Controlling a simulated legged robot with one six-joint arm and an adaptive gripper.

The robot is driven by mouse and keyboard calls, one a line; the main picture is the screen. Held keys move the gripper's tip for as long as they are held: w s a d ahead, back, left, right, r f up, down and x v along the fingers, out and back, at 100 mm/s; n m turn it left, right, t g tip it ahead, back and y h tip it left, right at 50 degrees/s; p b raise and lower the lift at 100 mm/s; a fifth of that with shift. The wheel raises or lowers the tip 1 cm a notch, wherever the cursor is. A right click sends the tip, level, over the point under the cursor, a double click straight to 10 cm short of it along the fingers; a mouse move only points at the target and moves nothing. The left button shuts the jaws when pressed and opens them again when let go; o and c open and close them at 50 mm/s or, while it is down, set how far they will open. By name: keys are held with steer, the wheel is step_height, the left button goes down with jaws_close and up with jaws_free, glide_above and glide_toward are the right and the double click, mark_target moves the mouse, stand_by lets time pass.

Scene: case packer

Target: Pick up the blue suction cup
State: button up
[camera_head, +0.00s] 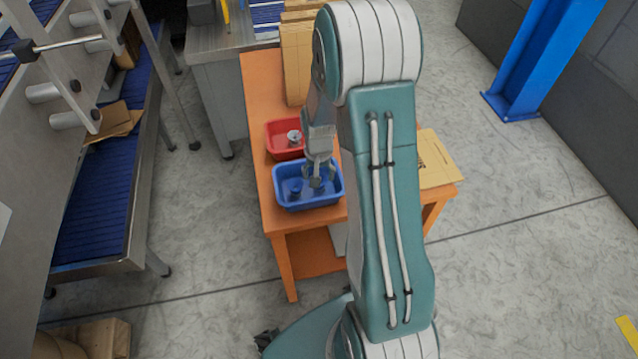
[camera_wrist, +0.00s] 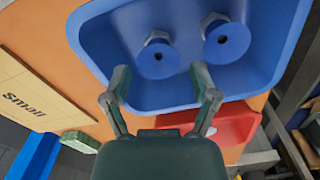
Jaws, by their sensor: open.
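Two blue suction cups with metal fittings lie in the blue bin (camera_wrist: 110,42). In the wrist view one cup (camera_wrist: 158,60) is left of the other (camera_wrist: 229,42), and they are close together. The blue bin also shows in the head view (camera_head: 311,203), with one blue cup (camera_head: 295,188) visible at its left; my gripper may hide the other. My gripper (camera_head: 318,178) is over the blue bin, pointing down. In the wrist view its two fingers (camera_wrist: 162,78) are spread and empty, with the left cup ahead between them.
A red bin (camera_head: 272,139) with a suction cup (camera_head: 294,137) stands behind the blue bin on the orange table (camera_head: 262,85). Cardboard (camera_head: 296,65) stands at the back of the table, and a flat cardboard piece (camera_head: 440,165) lies at the right. A blue-belted conveyor (camera_head: 95,200) is at the left.

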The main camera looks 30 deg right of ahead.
step_height(320, 180, down, 3)
steer(key=shift+d+f, duration=0.1)
steer(key=shift+f, duration=0.1)
steer(key=c, duration=0.8)
